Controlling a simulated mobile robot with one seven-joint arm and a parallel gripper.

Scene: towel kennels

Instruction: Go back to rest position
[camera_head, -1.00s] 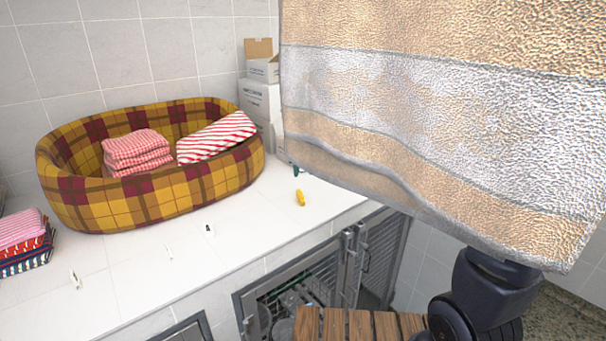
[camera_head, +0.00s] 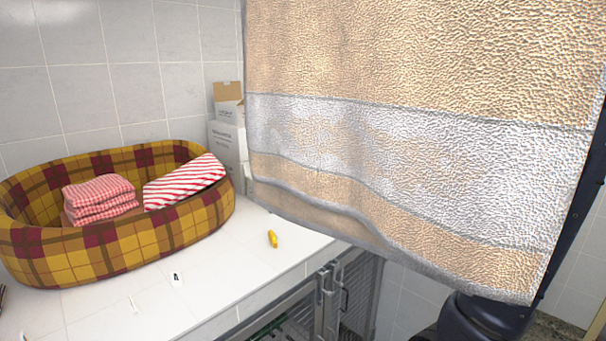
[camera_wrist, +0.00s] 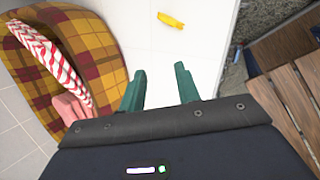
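My gripper (camera_wrist: 161,72) shows in the wrist view with two green fingers apart and nothing between them. It is above the white counter (camera_wrist: 205,45), with the plaid pet bed (camera_wrist: 25,75) to its left. In the head view a large beige and white towel (camera_head: 420,150) hangs close to the camera and hides my gripper and most of my arm. The plaid bed (camera_head: 130,245) stands on the counter at the left. It holds a stack of red-and-white checked cloths (camera_head: 100,195) and a red-and-white striped towel (camera_head: 185,182).
A small yellow object (camera_head: 272,239) lies on the counter near its edge, and in the wrist view (camera_wrist: 171,20). White boxes (camera_head: 228,140) stand behind the bed. A metal cage door (camera_head: 325,300) is below the counter. Brown wooden slats (camera_wrist: 285,95) are right of my gripper.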

